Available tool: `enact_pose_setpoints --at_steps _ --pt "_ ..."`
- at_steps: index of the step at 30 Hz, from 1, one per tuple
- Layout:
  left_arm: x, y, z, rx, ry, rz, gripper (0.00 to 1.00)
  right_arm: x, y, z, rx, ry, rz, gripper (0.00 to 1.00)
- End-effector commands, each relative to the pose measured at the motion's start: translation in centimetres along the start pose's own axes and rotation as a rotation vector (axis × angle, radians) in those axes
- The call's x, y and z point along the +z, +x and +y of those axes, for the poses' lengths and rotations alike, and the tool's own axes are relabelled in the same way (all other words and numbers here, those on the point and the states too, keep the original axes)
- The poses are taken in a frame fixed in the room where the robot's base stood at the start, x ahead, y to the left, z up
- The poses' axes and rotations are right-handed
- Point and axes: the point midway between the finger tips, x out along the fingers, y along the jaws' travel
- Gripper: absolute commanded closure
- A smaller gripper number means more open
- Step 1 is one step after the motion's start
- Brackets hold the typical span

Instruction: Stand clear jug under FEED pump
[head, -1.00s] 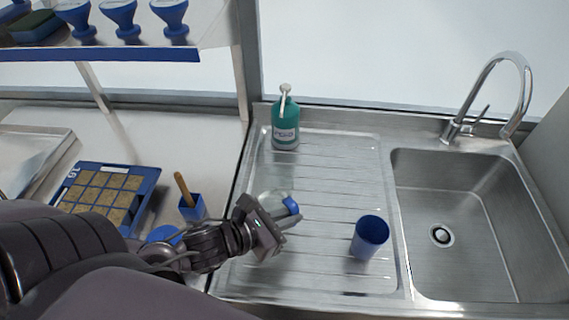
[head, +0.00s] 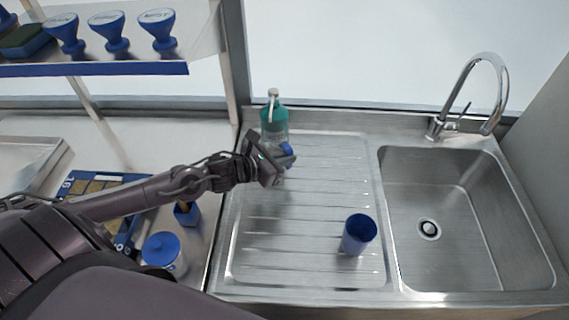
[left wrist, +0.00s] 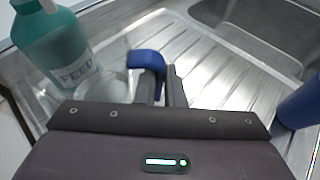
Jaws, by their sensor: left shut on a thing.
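The teal FEED pump bottle (head: 274,121) stands at the back left of the steel drainboard, its pale nozzle pointing toward the front. It also shows in the left wrist view (left wrist: 52,48), with FEED on its label. My left gripper (head: 282,160) is just in front of the bottle, shut on the clear jug's blue handle (left wrist: 147,61). The clear jug (left wrist: 104,86) shows partly in the left wrist view, beside the bottle's label; the gripper hides its lower part. I cannot tell whether it touches the board. My right gripper is not in view.
A blue cup (head: 358,234) stands on the drainboard at the front right. The sink (head: 465,215) with its tap (head: 484,90) lies to the right. A blue-lidded jar (head: 162,250) and a seed tray (head: 75,185) are on the left counter. The middle of the drainboard is clear.

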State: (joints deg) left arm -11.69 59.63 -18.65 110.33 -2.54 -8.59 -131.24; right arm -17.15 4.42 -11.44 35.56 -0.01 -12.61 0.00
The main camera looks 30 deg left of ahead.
Motion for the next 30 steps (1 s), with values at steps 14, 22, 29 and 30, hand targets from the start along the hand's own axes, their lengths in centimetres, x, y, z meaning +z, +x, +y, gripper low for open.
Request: enact_pose_setpoints --at_steps 14,22,29,30 --pt "-3.0 1.4 -0.1 0.001 0.002 -0.005 1.0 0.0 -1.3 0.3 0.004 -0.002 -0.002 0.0" --pt "-3.4 1.4 -0.1 0.001 0.001 -0.001 0.85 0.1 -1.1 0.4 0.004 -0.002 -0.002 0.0" --pt "-3.4 1.4 -0.1 0.001 0.001 -0.001 0.69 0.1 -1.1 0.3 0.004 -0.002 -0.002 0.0" --pt "-3.4 1.4 -0.1 0.001 0.001 -0.001 0.69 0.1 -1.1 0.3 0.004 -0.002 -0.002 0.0"
